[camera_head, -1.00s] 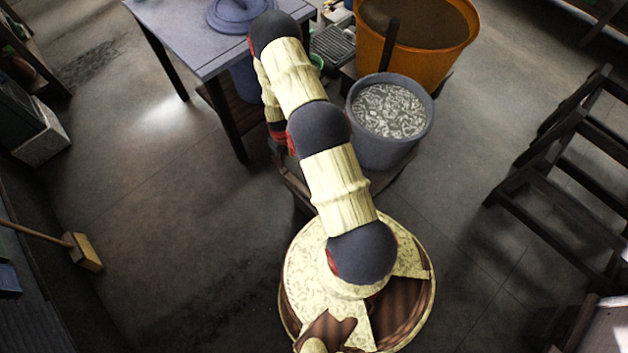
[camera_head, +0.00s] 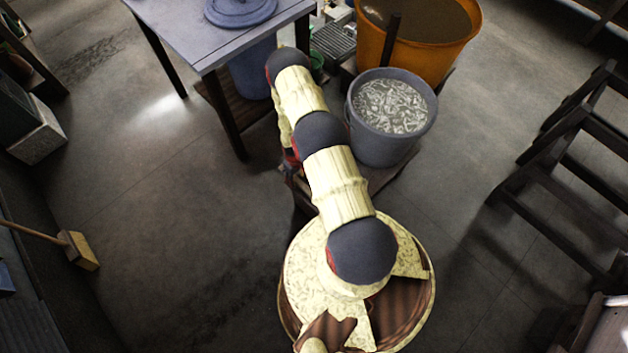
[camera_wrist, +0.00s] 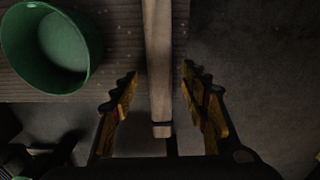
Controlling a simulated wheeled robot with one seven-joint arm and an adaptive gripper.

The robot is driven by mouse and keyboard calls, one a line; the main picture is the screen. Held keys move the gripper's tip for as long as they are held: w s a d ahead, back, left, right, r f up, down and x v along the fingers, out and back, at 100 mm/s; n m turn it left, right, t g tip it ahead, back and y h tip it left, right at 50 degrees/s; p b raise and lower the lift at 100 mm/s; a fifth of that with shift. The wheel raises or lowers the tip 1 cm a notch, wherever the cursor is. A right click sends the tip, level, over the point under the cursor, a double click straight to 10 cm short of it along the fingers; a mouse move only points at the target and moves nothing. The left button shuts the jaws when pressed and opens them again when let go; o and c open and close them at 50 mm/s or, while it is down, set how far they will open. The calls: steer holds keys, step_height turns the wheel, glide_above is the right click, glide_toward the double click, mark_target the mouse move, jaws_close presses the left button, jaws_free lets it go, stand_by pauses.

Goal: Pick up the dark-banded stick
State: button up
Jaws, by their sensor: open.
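In the wrist view a pale wooden stick (camera_wrist: 158,50) runs down from the top edge. It has a narrow dark band (camera_wrist: 162,125) near its lower end. My gripper (camera_wrist: 160,74) is open, with one finger on each side of the stick. Gaps show between the stick and both fingers in this view. I cannot tell the depth of the fingers relative to the stick. In the head view my arm hides the gripper, and I cannot make out this stick there.
A green cup (camera_wrist: 84,50) stands left of the stick on a ribbed board (camera_wrist: 110,55). In the head view a grey bucket (camera_head: 375,150), an orange tub (camera_head: 440,65) and a blue-grey table (camera_head: 175,25) surround the arm. Open floor lies to the left.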

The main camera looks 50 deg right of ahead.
steer(key=shift+f, duration=0.5)
steer(key=shift+c, duration=0.5)
jaws_close()
